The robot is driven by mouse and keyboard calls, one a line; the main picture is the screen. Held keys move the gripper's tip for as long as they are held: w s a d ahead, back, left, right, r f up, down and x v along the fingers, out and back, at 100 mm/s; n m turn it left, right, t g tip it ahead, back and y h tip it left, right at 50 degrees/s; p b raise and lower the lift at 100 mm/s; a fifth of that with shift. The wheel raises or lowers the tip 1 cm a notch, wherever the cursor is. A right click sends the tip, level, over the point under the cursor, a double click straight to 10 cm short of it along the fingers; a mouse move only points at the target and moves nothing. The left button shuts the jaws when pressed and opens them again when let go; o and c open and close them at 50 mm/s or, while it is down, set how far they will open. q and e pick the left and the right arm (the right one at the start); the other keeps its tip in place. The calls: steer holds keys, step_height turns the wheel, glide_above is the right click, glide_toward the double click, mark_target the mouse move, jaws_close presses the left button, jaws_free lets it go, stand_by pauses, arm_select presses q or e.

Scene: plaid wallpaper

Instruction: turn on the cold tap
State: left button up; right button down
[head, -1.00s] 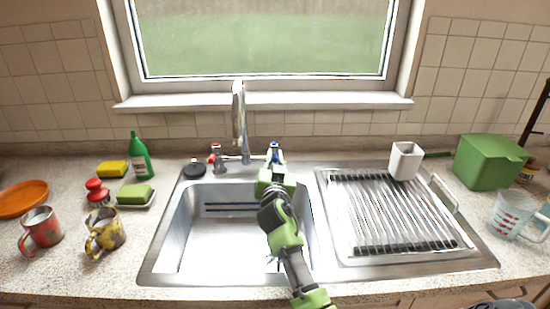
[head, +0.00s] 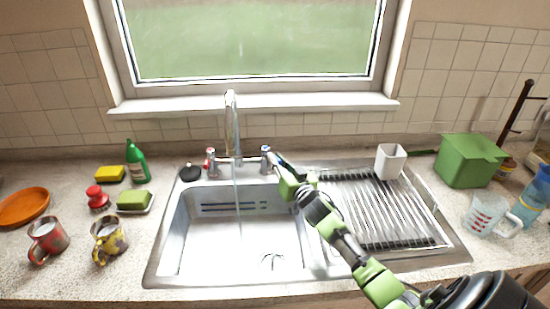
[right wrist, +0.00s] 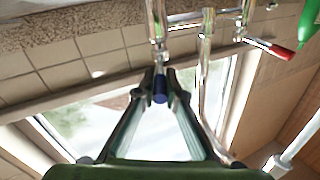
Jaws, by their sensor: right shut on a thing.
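The chrome mixer tap (head: 231,125) stands behind the sink. A thin stream of water (head: 239,205) seems to fall from its spout into the basin. The cold tap (head: 266,163) is the right-hand valve, with a blue-tipped lever (right wrist: 160,88). My right gripper (head: 277,160) reaches in from the right, and its two fingers are closed around the blue lever in the right wrist view (right wrist: 160,84). The hot tap (head: 210,162) on the left has a red lever, also in the right wrist view (right wrist: 270,48). My left gripper is out of view.
The sink basin (head: 190,235) is empty apart from the water. Right of it are a drainer rack (head: 375,215) and a white cup (head: 390,161). A green bottle (head: 137,163), sponges and mugs stand left. A green box (head: 468,160) and measuring jug (head: 485,214) stand right.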

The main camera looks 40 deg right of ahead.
steer(key=c, duration=2.4)
jaws_free()
steer(key=o, duration=0.3)
steer(key=shift+w, duration=0.15)
steer(key=shift+r, duration=0.1)
step_height(320, 180, up, 10)
steer(key=shift+f, duration=0.15)
